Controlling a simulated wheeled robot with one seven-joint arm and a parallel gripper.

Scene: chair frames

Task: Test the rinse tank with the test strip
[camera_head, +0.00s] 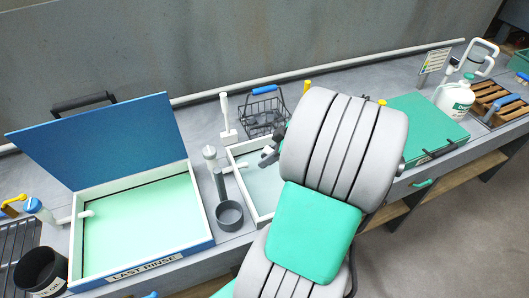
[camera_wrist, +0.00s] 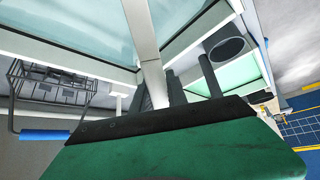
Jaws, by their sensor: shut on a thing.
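The rinse tank (camera_head: 190,246), labelled LAST RINSE, stands at the left in the head view. Its blue lid (camera_head: 98,140) is tilted open and pale green liquid (camera_head: 140,220) shows inside. My gripper (camera_head: 268,156) is at the smaller white-rimmed tank (camera_head: 238,150), right of the rinse tank and apart from it. In the wrist view my gripper (camera_wrist: 158,97) is shut on a pale strip (camera_wrist: 143,35), which looks like the test strip. The strip stretches away from the fingers across the view of the tank. I cannot make it out in the head view; whether it touches liquid is unclear.
A grey post (camera_head: 211,165) and a grey cup (camera_head: 230,214) stand between the two tanks. A wire basket (camera_head: 262,116) with a blue handle is behind the smaller tank. A closed green lid (camera_head: 425,125) and a white bottle (camera_head: 455,98) are at the right. My arm hides the middle.

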